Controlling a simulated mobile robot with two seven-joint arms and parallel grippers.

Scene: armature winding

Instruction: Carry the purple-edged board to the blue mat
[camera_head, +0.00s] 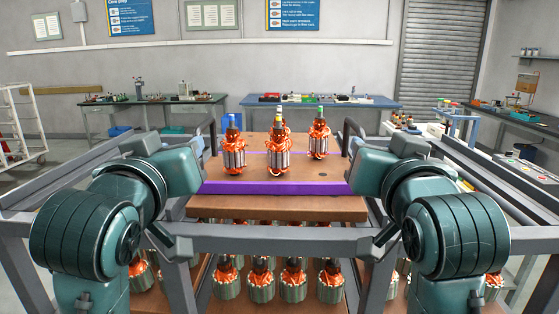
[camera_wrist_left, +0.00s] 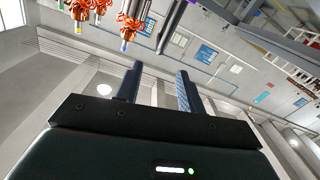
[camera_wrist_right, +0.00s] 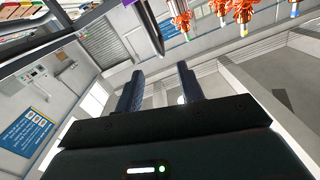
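The purple-edged board (camera_head: 275,188) lies level in front of me in the head view, on the grey frame. It has a brown top, a purple strip along its near side and a dark upright handle at each end. Several copper-wound armatures (camera_head: 278,158) stand upright on it. My left gripper (camera_wrist_left: 160,72) is at the board's left end and my right gripper (camera_wrist_right: 160,72) at its right end. Both have fingers apart and empty, with a dark handle bar beyond them in each wrist view. The fingertips are hidden in the head view. I cannot pick out the blue mat.
More armatures (camera_head: 293,284) stand on a lower shelf below the board. Grey frame rails (camera_head: 290,238) run across in front and along both sides. Workbenches (camera_head: 320,102) stand at the back wall, a blue table (camera_head: 458,116) at the right, and a white rack (camera_head: 22,128) at the left.

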